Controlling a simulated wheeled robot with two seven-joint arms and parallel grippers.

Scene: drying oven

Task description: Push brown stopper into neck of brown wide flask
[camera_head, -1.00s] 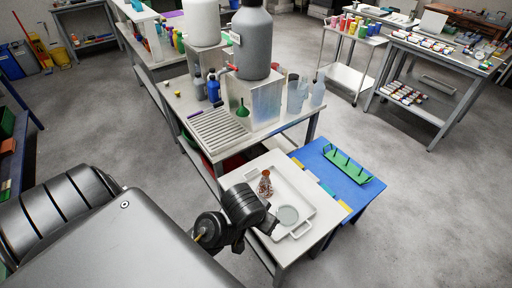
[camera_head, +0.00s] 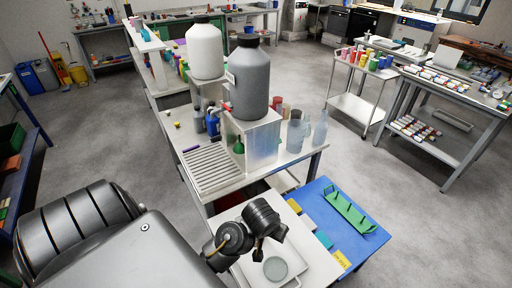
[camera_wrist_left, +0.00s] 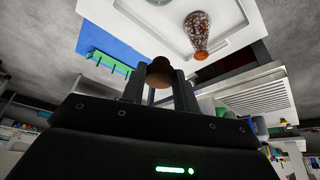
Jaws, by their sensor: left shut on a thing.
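The brown stopper (camera_wrist_left: 159,72) is held between the two fingers of my left gripper (camera_wrist_left: 160,82) in the left wrist view. In the head view my left gripper (camera_head: 258,248) is over the white tray. In the head view my gripper and wrist hide the flask. My right gripper is in neither current view.
A round pale dish (camera_head: 275,269) lies on the tray. A blue surface (camera_head: 315,207) with a green rack (camera_head: 349,212) is to the right. Behind stands a bench with a large grey bottle (camera_head: 249,80) on a metal box, a slatted drainer (camera_head: 208,170) and clear beakers (camera_head: 297,133).

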